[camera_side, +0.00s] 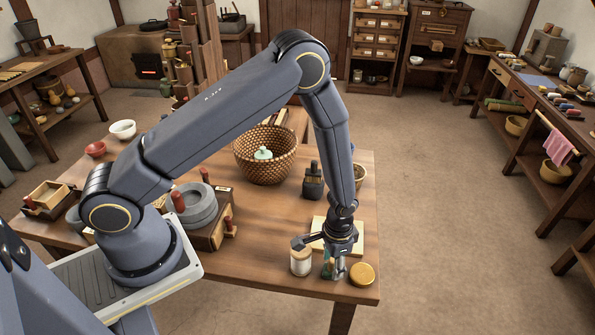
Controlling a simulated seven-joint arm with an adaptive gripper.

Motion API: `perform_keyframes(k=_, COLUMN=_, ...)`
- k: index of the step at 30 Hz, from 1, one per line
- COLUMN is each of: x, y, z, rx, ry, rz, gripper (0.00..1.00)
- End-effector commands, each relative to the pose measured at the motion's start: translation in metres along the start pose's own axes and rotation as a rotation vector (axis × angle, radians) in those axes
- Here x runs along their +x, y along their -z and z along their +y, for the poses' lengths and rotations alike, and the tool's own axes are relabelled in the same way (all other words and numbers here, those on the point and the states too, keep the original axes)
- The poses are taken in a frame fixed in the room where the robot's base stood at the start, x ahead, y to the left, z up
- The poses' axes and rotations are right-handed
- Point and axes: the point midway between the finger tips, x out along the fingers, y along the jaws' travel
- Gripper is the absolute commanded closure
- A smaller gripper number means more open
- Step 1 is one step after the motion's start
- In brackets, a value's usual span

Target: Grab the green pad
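A small dark green thing (328,268), which may be the green pad, shows at the fingers of my gripper (334,274), near the front right corner of the table. The fingers and the wrist cover much of it, and I cannot tell whether the fingers are closed on it or only beside it. The fingers point down, close to the tabletop. A pale green lidded-looking thing (264,153) sits in the woven basket (246,150) farther back.
A jar with a pale lid (301,262) stands just left of my gripper, and a round yellow lid (362,274) lies just right. A light board (352,236) lies behind. The table's front edge is close.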

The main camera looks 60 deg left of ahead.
Motion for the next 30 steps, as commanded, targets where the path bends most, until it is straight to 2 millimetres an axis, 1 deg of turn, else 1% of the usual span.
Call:
perform_keyframes(k=1, x=0.000, y=0.000, z=0.000, rx=0.000, ry=0.000, rz=0.000, gripper=0.57)
perform_keyframes(k=2, x=0.000, y=0.000, z=0.000, rx=0.000, ry=0.000, rz=0.000, gripper=0.60)
perform_keyframes(k=12, x=0.000, y=0.000, z=0.000, rx=0.000, ry=0.000, rz=0.000, gripper=0.95)
perform_keyframes(k=14, x=0.000, y=0.000, z=0.000, rx=0.000, ry=0.000, rz=0.000, gripper=1.00)
perform_keyframes(k=24, x=-0.003, y=0.000, z=0.000, rx=0.000, ry=0.000, rz=0.001, gripper=1.00)
perform_keyframes(k=27, x=-0.011, y=0.001, z=0.000, rx=0.000, ry=0.000, rz=0.002, gripper=1.00)
perform_keyframes(k=29, x=-0.019, y=0.001, z=0.000, rx=0.000, ry=0.000, rz=0.003, gripper=1.00)
perform_keyframes(k=30, x=-0.027, y=0.001, z=0.000, rx=0.000, ry=0.000, rz=0.003, gripper=1.00)
